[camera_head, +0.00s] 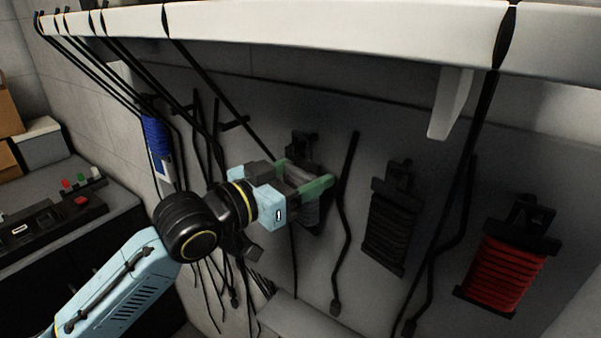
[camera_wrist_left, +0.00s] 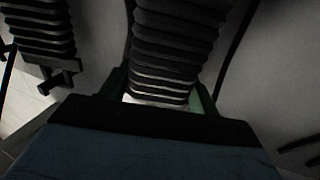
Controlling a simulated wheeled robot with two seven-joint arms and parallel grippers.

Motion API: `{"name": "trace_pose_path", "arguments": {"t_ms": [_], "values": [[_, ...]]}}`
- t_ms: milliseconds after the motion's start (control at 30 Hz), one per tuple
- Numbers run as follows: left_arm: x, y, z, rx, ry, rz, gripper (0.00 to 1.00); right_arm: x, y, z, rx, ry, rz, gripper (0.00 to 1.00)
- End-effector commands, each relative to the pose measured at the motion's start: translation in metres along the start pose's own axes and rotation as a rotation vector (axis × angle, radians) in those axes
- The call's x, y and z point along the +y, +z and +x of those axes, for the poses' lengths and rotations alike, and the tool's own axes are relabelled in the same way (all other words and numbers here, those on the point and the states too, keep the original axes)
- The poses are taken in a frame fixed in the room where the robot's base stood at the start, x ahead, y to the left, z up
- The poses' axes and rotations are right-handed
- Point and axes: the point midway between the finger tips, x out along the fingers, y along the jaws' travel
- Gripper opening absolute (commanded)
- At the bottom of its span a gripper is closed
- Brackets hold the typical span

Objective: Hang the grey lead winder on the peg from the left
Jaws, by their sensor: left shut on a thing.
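My left gripper (camera_head: 306,182) reaches in from the left and is shut on a grey lead winder (camera_head: 311,213). Its green fingers lie on either side of the winder's wound middle. The winder's dark top frame (camera_head: 302,147) shows above the fingers, close to the wall; I cannot tell whether it touches a peg. In the left wrist view the ribbed grey winding (camera_wrist_left: 170,50) runs up between the fingers (camera_wrist_left: 160,100), and its top end is out of the picture. My right gripper is not in view.
A black winder (camera_head: 392,228) and a red winder (camera_head: 506,268) hang to the right; a blue one (camera_head: 157,140) hangs at the left. Black cables (camera_head: 345,215) dangle along the wall. A white shelf (camera_head: 330,40) overhangs. A dark bench (camera_head: 50,215) with buttons stands at left.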

Motion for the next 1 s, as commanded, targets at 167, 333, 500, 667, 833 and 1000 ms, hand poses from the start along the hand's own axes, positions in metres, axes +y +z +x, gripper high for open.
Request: {"name": "trace_pose_path", "arguments": {"t_ms": [167, 333, 500, 667, 833, 1000], "values": [[0.0000, 0.0020, 0.0004, -0.004, 0.000, -0.003, 0.33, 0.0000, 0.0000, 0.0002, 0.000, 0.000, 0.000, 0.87], [0.0000, 0.0026, 0.0005, -0.006, 0.000, -0.004, 0.33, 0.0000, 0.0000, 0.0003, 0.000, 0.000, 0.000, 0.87], [0.0000, 0.0032, 0.0005, -0.007, 0.000, -0.004, 0.68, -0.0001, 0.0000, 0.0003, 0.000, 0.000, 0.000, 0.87], [-0.0013, 0.0036, 0.0004, -0.008, -0.003, -0.003, 0.87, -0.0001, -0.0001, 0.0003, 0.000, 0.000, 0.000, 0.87], [-0.0032, 0.0033, 0.0002, -0.009, -0.007, -0.002, 0.87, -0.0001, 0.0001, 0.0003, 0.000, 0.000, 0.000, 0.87], [-0.0043, 0.0027, -0.0001, -0.008, -0.010, 0.000, 0.87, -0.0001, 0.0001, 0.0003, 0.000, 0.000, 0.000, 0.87]]}}
